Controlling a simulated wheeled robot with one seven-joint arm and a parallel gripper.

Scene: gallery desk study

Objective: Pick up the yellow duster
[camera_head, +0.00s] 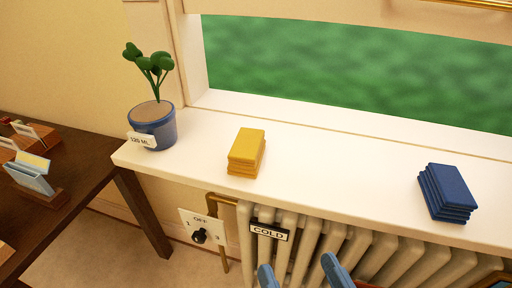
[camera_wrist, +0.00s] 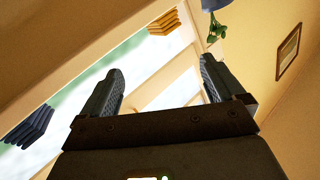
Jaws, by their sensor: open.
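The yellow duster (camera_head: 247,150) is a folded, layered block on the white windowsill, between the potted plant and a blue folded stack. It also shows in the wrist view (camera_wrist: 164,23), at the top. My gripper (camera_head: 299,268) is at the bottom edge of the head view, in front of the radiator, below and right of the duster. In the wrist view my gripper (camera_wrist: 158,82) has its two dark fingers wide apart with nothing between them. It is open and apart from the duster.
A blue folded stack (camera_head: 447,192) lies on the windowsill (camera_head: 330,172) at right. A plant in a blue pot (camera_head: 153,125) stands at the sill's left end. A radiator (camera_head: 350,250) with a dial plate (camera_head: 201,230) is below. A dark desk (camera_head: 70,175) is at left. The sill between duster and blue stack is clear.

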